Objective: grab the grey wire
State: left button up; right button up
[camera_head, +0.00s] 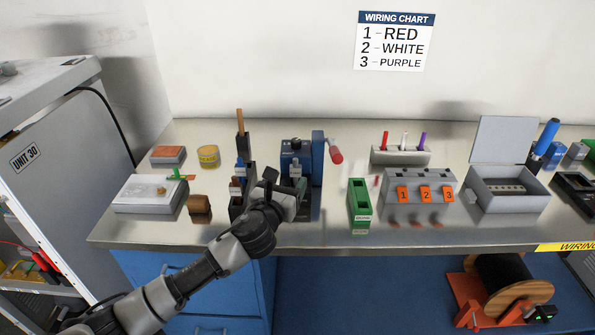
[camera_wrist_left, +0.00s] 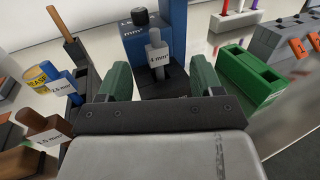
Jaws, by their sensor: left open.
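A grey wire piece (camera_wrist_left: 155,52) with a "4 mm²" label stands upright in front of a blue block (camera_wrist_left: 130,38) in the left wrist view. It also shows small in the head view (camera_head: 296,168). My left gripper (camera_wrist_left: 160,80) is open, with its green fingers to either side of the grey piece in the picture and nearer the camera. Nothing is between the fingers at their tips that I can see held. In the head view my left gripper (camera_head: 287,188) is just in front of the blue device (camera_head: 297,148). My right gripper is not in view.
Left of the gripper stand brown and blue labelled pieces in a dark holder (camera_head: 250,178). To the right are a green box (camera_head: 360,205) and a grey numbered block (camera_head: 418,188). A wiring chart (camera_head: 394,42) hangs on the wall.

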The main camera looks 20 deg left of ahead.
aim_at(294, 165)
pick_arm(q)
jog(key=shift+w+r, duration=0.1)
jog(key=shift+w, duration=0.7)
jog(key=w, duration=0.4)
jog(key=shift+w+a+r, duration=0.1)
jog(key=shift+w, duration=0.8)
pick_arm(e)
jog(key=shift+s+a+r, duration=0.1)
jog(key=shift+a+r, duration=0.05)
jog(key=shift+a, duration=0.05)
pick_arm(q)
jog(key=shift+c, duration=0.5)
jog(key=c, duration=1)
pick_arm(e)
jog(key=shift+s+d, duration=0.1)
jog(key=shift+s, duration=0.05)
